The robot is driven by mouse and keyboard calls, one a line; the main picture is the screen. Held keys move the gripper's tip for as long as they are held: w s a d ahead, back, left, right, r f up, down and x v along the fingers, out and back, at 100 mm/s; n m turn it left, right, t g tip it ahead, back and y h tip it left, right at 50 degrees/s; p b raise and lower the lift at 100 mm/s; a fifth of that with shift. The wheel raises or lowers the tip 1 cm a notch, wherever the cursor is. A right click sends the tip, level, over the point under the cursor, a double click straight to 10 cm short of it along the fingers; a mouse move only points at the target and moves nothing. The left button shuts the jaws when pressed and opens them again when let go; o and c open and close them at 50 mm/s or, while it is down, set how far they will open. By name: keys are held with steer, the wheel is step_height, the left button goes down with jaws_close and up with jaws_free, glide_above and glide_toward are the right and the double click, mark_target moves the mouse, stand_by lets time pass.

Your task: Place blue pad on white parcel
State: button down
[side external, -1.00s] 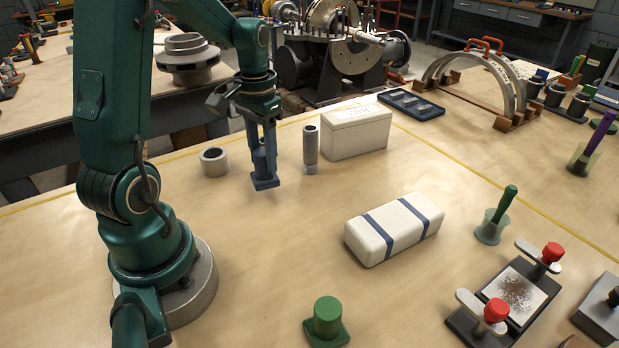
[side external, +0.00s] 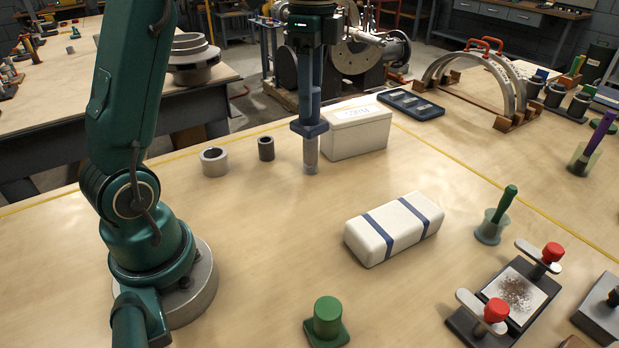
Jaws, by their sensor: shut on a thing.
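The blue pad (side external: 310,130) is a dark blue plate with an upright grip, held upright and level in my gripper (side external: 309,108). My gripper points straight down and is shut on the pad's grip. The pad hangs above the table and, in the picture, covers the top of a grey metal cylinder; I cannot tell whether they touch. The white parcel (side external: 393,232) is a rounded block with two dark blue straps. It lies on the table to the right of and nearer than the pad, with nothing on top.
The grey metal cylinder (side external: 311,162) and a white box (side external: 357,136) stand close to the pad. A grey ring (side external: 214,161) and a dark cylinder (side external: 266,149) stand to the left. A green stamp (side external: 327,320) stands in front. The table between pad and parcel is clear.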

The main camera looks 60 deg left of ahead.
steer(key=w+d+m, duration=0.2)
steer(key=d, duration=0.2)
glide_toward(385, 224)
steer(key=shift+s+f, duration=0.1)
steer(key=shift+f, duration=1.45)
steer(key=shift+f, duration=0.15)
steer(key=shift+c, duration=2.2)
jaws_free()
